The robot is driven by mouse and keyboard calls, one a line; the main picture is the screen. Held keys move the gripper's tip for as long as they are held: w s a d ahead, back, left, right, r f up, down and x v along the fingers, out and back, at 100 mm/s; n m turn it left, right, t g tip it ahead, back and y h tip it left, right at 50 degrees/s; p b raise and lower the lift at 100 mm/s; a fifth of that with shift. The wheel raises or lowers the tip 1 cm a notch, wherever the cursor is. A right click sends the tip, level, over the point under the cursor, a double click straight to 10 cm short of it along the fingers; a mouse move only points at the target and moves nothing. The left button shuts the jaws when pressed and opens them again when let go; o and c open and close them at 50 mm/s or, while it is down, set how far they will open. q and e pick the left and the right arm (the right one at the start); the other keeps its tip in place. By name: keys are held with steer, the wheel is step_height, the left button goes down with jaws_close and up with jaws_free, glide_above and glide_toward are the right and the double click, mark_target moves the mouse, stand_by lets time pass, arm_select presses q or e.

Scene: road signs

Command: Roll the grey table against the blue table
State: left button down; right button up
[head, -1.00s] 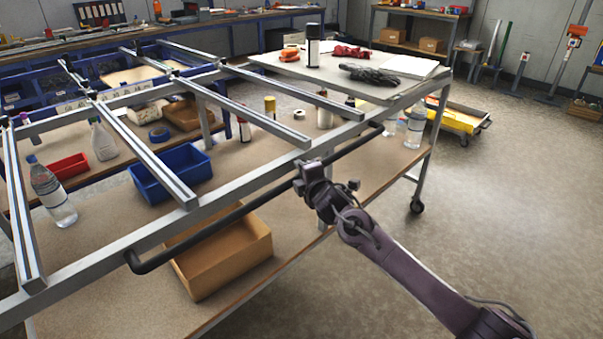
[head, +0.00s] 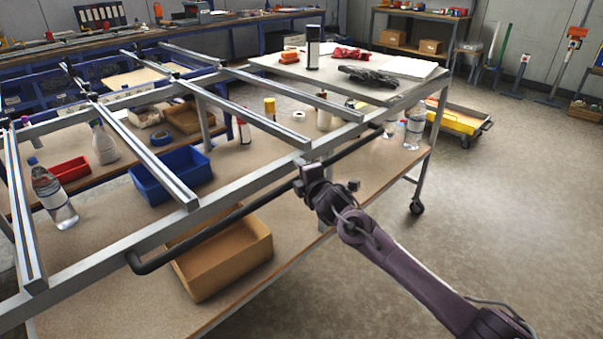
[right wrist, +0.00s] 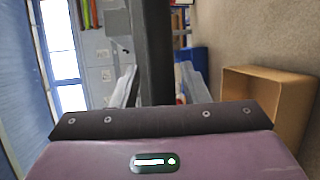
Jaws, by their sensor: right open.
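The grey table (head: 228,200) has an open top of metal rails, a lower shelf and castors. A black handle bar (head: 215,223) runs along its near side. My right gripper (head: 308,177) is at this bar, jaws open. In the right wrist view a dark upright bar (right wrist: 153,50) stands between its fingers (right wrist: 157,88); I cannot tell whether they touch it. The blue table (head: 22,95), with a blue frame and a brown top, stands behind the grey table at the left. A strip of floor shows between them. The rails partly hide it. My left gripper is not in view.
The grey table carries a board (head: 300,70) with gloves and a black can. A blue bin (head: 158,180), a cardboard box (head: 235,258) and bottles stand on its lower shelf. The floor (head: 480,220) at the right is clear.

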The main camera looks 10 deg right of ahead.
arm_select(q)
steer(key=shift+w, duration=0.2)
arm_select(e)
steer(key=shift+s+d+f, duration=0.1)
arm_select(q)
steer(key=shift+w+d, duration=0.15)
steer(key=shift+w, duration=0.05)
arm_select(e)
steer(key=v, duration=0.7)
steer(key=shift+s, duration=0.35)
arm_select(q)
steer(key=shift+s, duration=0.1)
